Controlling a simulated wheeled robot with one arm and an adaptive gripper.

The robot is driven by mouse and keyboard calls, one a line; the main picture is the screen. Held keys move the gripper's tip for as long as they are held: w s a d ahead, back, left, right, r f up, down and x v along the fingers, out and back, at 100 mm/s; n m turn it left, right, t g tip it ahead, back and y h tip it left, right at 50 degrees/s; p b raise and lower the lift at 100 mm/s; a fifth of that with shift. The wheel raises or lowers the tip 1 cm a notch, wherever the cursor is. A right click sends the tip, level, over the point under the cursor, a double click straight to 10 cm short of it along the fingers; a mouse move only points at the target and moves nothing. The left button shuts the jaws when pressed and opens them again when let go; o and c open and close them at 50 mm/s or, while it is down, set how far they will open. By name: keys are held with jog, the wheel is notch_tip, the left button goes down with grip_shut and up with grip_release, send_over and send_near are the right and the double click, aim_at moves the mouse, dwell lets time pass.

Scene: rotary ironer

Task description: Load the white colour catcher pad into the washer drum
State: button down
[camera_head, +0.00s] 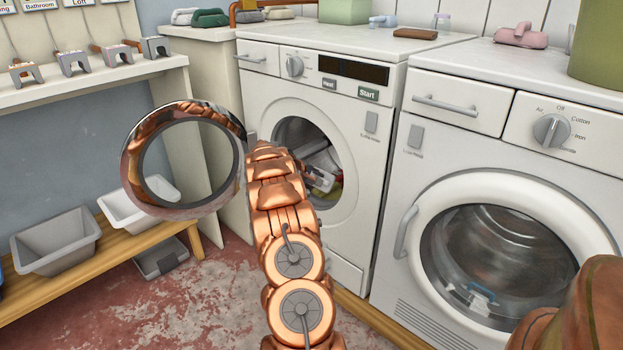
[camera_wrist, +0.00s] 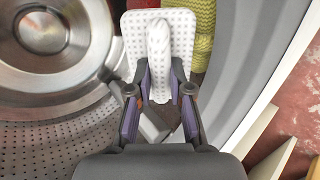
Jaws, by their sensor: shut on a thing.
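The white colour catcher pad (camera_wrist: 133,42) is a dotted square with a raised ridge along its middle. In the wrist view my gripper (camera_wrist: 160,78) is shut on the ridge, and the pad is held ahead of the fingers. My gripper also shows in the head view (camera_head: 322,180), reaching through the open round door of the left washer (camera_head: 361,211). The wrist view shows the perforated drum wall (camera_wrist: 40,143) on the left. Red cloth (camera_wrist: 201,30) and yellow-green knitted cloth (camera_wrist: 203,52) lie beside or behind the pad. Whether the pad touches them I cannot tell.
The washer's round door (camera_head: 133,160) stands swung open to the left of my arm. A second machine (camera_head: 455,150) with a shut glass door stands close on the right. A low wooden bench (camera_head: 95,262) with grey (camera_head: 55,245) and white (camera_head: 140,208) tubs is at left.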

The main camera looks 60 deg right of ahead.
aim_at(323, 173)
jog(key=shift+s+d+r+p, duration=0.1)
jog(key=shift+s+d+p, duration=0.1)
jog(key=shift+d+p, duration=0.45)
jog(key=shift+s+d+p, duration=0.2)
jog(key=shift+d+p, duration=0.25)
jog(key=shift+d, duration=0.35)
jog(key=shift+s+d, duration=0.1)
jog(key=shift+d, duration=0.15)
jog(key=c, duration=1)
grip_release()
jog(key=shift+v, duration=5.9)
